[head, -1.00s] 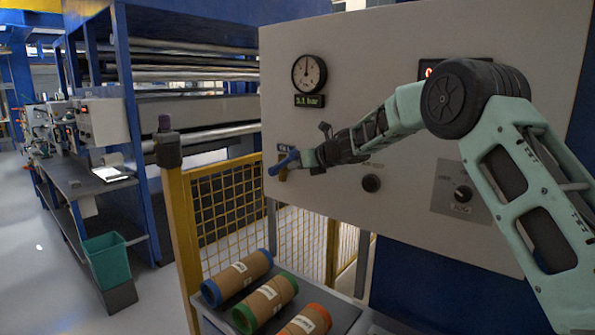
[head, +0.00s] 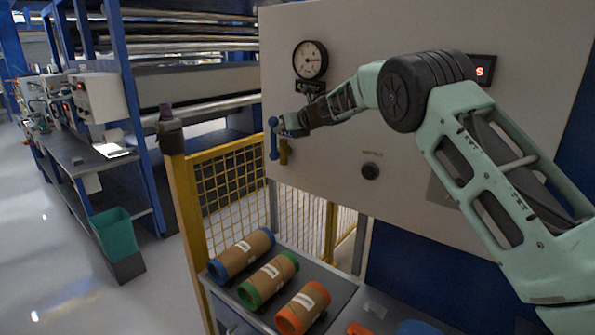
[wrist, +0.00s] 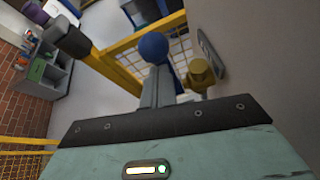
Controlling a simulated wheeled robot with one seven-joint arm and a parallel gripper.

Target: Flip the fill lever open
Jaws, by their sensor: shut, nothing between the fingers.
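The fill lever (head: 273,138) is a blue bar with knobbed ends on a yellow valve body (head: 284,153) at the left edge of the pale panel. In the head view the lever stands upright. In the wrist view its blue knob (wrist: 153,46) shows just beyond my gripper, with the yellow valve body (wrist: 201,73) to the right. My gripper (head: 283,124) is shut and empty, right beside the lever's upper half. In the wrist view the fingers (wrist: 157,88) reach up to the blue knob; I cannot tell whether they touch it.
A pressure gauge (head: 310,60) is above the lever on the panel (head: 420,40), with a black knob (head: 370,171) to the right. A yellow mesh fence (head: 225,185) stands left and below. Several cardboard rollers with coloured ends, one green-ended (head: 268,280), lie on a grey shelf below.

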